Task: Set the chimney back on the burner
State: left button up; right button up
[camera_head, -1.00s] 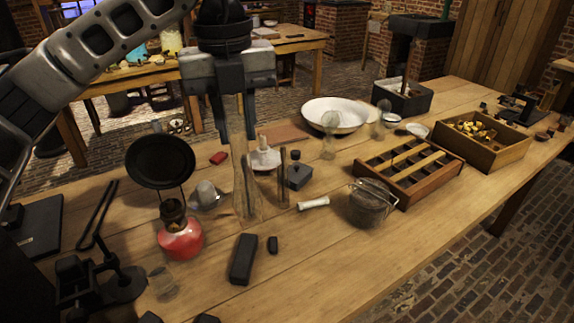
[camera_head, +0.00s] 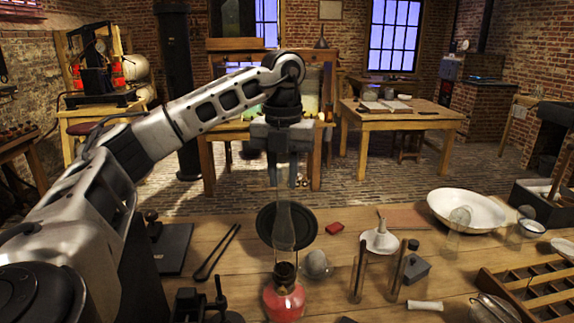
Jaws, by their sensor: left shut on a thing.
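The lamp has a red glass font (camera_head: 283,300) and a dark burner (camera_head: 285,272) on top, at the lower middle of the head view. The clear glass chimney (camera_head: 284,232) is upright above the burner, its lower end close over it. I cannot tell whether they touch. My left gripper (camera_head: 283,184) points down and is shut on the chimney's upper part. My right gripper is not in view.
Two brown upright posts (camera_head: 358,275) and a small dark bottle (camera_head: 417,267) stand right of the lamp. A white basin (camera_head: 466,209) and a compartment tray (camera_head: 535,288) are at the right.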

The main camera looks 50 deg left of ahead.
aim_at(284, 216)
pick_arm(q)
jog(key=shift+f, duration=1)
dwell(0.5)
jog(key=shift+f+b, duration=0.4)
jog(key=shift+f, duration=0.4)
dwell(0.4)
dwell(0.6)
jog(key=shift+f+b, duration=0.45)
jog(key=shift+f, duration=0.55)
dwell(0.5)
jog(key=o, duration=1.1)
jog(key=shift+c, duration=0.2)
